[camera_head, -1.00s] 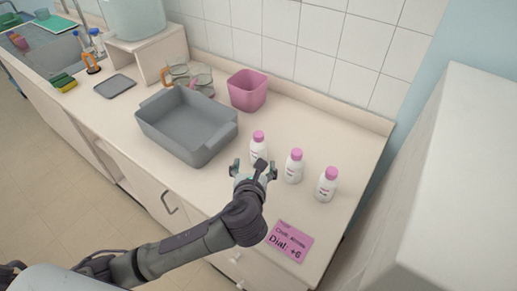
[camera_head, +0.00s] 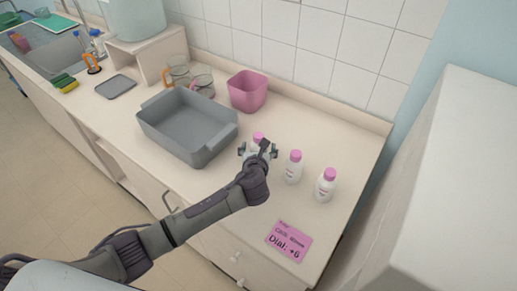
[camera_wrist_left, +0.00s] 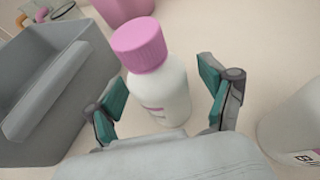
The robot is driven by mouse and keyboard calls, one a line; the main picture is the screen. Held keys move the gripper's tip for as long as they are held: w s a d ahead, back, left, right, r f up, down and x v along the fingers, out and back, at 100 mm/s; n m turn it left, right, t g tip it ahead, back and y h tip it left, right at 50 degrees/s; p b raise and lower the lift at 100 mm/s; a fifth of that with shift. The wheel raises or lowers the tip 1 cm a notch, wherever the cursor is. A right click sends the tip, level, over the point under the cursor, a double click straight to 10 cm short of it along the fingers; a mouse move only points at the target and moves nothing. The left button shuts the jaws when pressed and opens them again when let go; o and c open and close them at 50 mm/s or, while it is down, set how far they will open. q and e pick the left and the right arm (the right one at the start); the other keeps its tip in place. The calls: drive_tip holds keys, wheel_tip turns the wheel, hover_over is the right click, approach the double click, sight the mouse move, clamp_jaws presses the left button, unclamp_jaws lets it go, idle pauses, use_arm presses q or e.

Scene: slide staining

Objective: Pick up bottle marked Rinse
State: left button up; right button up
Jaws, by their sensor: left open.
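Three white bottles with pink caps stand upright in a row on the counter. My left gripper (camera_head: 259,151) is at the leftmost bottle (camera_head: 258,138), hiding much of it in the head view. In the left wrist view that bottle (camera_wrist_left: 160,85) stands between the open fingers of the gripper (camera_wrist_left: 168,95), with gaps visible on both sides. Its label is mostly turned away, and I cannot read it. The middle bottle (camera_head: 293,168) and the right bottle (camera_head: 326,186) stand to the right; their label text is too small to read. My right gripper is not seen.
A grey basin (camera_head: 170,137) stands left of the bottles, and a pink bin (camera_head: 248,91) behind them. Glass mugs (camera_head: 202,82) stand near the wall. A pink note (camera_head: 289,242) lies at the front right. A white block-like surface (camera_head: 460,180) rises at the right.

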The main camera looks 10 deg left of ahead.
use_arm(q)
drive_tip(key=shift+c, duration=0.2)
drive_tip(key=c, duration=1.3)
drive_tip(key=shift+r, duration=0.1)
